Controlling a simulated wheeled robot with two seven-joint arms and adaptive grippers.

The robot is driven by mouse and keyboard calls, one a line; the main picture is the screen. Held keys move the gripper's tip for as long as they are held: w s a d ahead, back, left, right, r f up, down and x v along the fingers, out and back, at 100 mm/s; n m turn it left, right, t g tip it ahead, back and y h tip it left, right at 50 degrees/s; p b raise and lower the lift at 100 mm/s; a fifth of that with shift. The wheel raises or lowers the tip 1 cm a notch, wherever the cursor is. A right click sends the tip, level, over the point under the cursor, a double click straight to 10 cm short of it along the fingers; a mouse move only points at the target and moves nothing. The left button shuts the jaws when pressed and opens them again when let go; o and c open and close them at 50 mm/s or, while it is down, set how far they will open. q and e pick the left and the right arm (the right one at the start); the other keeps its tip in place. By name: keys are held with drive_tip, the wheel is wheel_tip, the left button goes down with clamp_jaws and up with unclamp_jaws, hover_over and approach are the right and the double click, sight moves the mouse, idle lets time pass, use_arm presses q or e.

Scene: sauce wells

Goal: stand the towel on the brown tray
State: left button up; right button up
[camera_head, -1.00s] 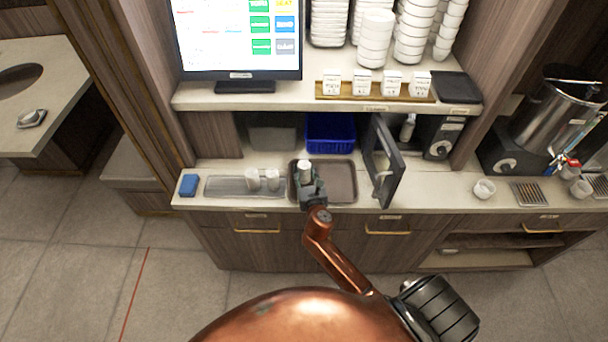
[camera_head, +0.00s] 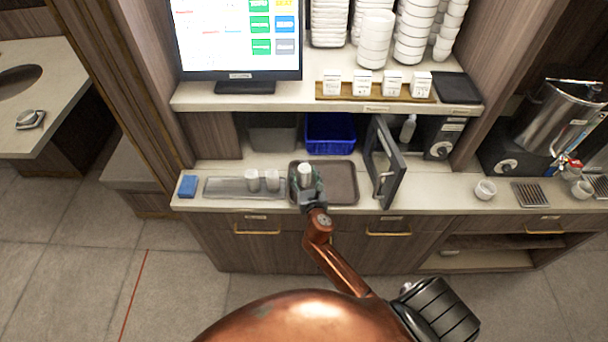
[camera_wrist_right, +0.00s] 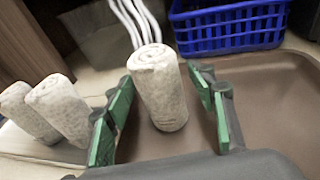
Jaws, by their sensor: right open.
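A rolled white towel (camera_wrist_right: 160,90) stands upright on the brown tray (camera_wrist_right: 265,95) in the right wrist view. In the head view the towel (camera_head: 305,170) is at the left part of the brown tray (camera_head: 340,182). My right gripper (camera_wrist_right: 165,110) is open, with its green-padded fingers on either side of the towel and gaps visible beside it. The right gripper (camera_head: 308,190) also shows in the head view, partly covering the tray's left side. My left gripper is not in view.
Two more rolled towels (camera_head: 262,181) stand on a grey tray (camera_head: 225,187) to the left. A blue basket (camera_head: 330,132) is behind the brown tray. An open dark door (camera_head: 384,160) stands close to its right. A blue block (camera_head: 188,186) lies at far left.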

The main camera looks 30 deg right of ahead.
drive_tip(key=shift+r, duration=0.25)
drive_tip(key=v, duration=1.2)
drive_tip(key=shift+p, duration=0.4)
drive_tip(key=shift+f, duration=0.1)
